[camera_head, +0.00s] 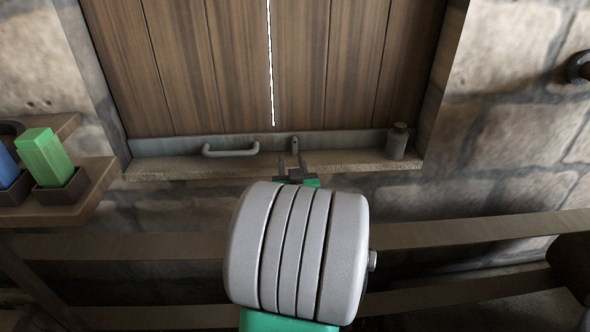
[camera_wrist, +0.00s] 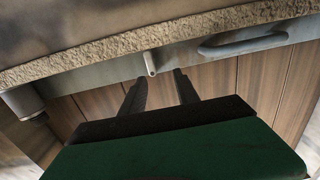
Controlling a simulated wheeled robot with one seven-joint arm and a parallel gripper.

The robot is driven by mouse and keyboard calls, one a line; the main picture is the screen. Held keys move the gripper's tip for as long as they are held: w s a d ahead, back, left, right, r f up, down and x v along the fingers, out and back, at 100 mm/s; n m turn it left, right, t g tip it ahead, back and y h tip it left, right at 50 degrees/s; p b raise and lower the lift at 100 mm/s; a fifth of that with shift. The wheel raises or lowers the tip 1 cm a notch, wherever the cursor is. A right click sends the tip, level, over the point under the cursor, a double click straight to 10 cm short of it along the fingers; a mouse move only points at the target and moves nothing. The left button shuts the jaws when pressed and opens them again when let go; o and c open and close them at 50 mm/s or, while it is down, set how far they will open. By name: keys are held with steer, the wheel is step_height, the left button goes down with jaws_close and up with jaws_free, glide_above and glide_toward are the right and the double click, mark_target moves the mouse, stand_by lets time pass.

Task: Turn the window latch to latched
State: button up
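The window latch (camera_head: 295,145) is a small pale grey lever on the grey metal rail along the bottom of the wooden window shutters. It also shows in the wrist view (camera_wrist: 150,63) as a short bar with a rounded end and a small dark hole or pin. My gripper (camera_head: 291,158) is open, with its two dark fingers pointing at the latch. In the wrist view my gripper (camera_wrist: 160,78) has its fingertips spread just short of the latch's end, one to each side. The fingers look empty; I cannot tell whether either touches the latch.
A grey bar handle (camera_head: 230,149) is fixed to the rail left of the latch. A dark cylinder (camera_head: 398,140) stands at the sill's right end. A wooden shelf (camera_head: 95,180) with green and blue blocks is at left. A stone ledge (camera_head: 190,165) runs below the rail.

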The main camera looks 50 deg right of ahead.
mark_target(295, 144)
steer(key=shift+m+h, duration=0.3)
steer(key=shift+h, duration=0.2)
steer(key=x, duration=0.2)
steer(key=p+x, duration=0.1)
steer(key=x, duration=0.2)
steer(key=s+d+x, duration=0.1)
steer(key=x, duration=0.1)
steer(key=shift+w+d, duration=0.1)
steer(key=shift+d, duration=0.2)
jaws_close()
